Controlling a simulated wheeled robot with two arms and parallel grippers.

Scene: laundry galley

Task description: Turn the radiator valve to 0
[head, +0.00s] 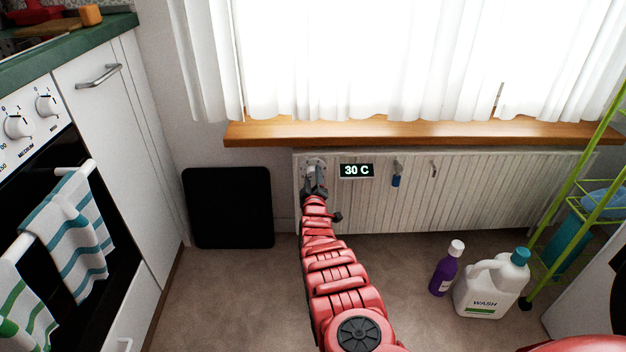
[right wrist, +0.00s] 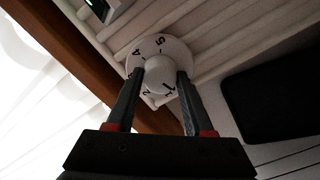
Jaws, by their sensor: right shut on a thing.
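The radiator valve (head: 314,161) is a white round dial at the upper left end of the white radiator (head: 460,195). In the right wrist view the valve (right wrist: 162,76) shows black numbers, with 5, 4, 2 and 1 readable; which one is set I cannot tell. My right gripper (head: 316,182) reaches up to it from below. In the right wrist view the gripper's two dark fingers (right wrist: 160,84) stand on either side of the central knob, shut on it. A small black display (head: 356,171) on the radiator reads 30 C. My left gripper is not in view.
A black panel (head: 228,208) leans on the wall left of the radiator. A wooden sill (head: 420,133) juts out above it. A purple bottle (head: 446,270) and a white wash jug (head: 490,288) stand on the floor at right, near a green rack (head: 560,225).

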